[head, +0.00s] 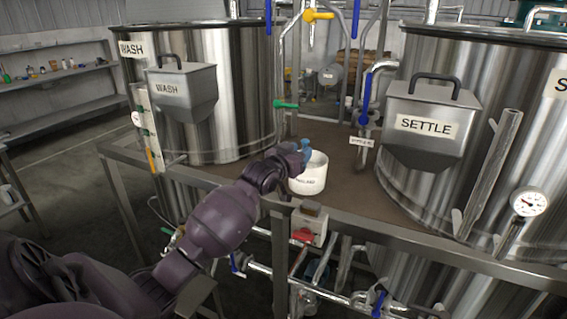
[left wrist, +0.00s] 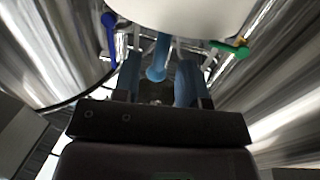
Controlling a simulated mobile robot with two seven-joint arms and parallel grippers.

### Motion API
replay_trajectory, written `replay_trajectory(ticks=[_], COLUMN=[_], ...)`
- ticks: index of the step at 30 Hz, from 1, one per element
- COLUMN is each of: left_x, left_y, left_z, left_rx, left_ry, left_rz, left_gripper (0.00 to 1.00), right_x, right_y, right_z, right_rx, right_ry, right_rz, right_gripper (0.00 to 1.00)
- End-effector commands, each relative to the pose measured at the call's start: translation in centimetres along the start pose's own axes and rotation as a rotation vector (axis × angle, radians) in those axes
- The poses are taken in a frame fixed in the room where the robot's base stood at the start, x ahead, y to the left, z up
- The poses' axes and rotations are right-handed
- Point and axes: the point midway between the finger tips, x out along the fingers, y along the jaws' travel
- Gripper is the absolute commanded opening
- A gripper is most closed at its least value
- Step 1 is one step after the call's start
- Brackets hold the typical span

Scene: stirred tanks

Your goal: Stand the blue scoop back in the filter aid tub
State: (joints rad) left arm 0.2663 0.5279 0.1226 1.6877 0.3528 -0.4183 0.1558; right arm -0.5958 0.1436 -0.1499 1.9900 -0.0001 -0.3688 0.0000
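The white filter aid tub (head: 311,182) stands on the brown deck between the two tanks, near its front edge. It also fills the top of the left wrist view (left wrist: 185,14). My left gripper (head: 303,149) is at the tub's rim in the head view. In the left wrist view its two blue fingers (left wrist: 157,85) are apart. The blue scoop's handle (left wrist: 157,60) shows between them, with a gap on each side, and its rounded end points toward the gripper. The rest of the scoop is hidden at the tub. My right gripper is not in view.
The WASH tank (head: 235,90) stands left and the SETTLE tank (head: 395,165) right, each with a labelled hopper. A small box with a red part (head: 308,225) sits at the deck's front rail. Pipes with coloured valve handles rise behind the tub.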

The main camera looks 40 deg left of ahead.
Motion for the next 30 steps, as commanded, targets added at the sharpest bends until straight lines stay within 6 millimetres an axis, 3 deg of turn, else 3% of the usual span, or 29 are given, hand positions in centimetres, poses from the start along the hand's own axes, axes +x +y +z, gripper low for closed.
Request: replay_trajectory(ticks=[10,20,23,26,30], left_x=[-6.4,-9.3,-10.4,-12.8,-18.4], left_y=[0.0,0.1,0.8,2.3,5.5], left_z=[0.1,0.6,3.4,8.7,17.5], left_rx=[0.000,0.000,0.007,0.021,0.051], left_ry=[-0.001,-0.008,-0.049,-0.127,-0.265], left_rz=[0.000,0.000,0.001,0.001,0.009], left_gripper=[0.39,0.39,0.39,0.39,0.39], right_x=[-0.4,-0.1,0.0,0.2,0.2], right_y=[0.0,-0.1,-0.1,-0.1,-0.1], right_z=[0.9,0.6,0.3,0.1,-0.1], right_rx=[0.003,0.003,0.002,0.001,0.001], right_ry=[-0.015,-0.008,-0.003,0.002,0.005], right_rz=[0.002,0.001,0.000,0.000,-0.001], right_gripper=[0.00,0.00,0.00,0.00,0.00])
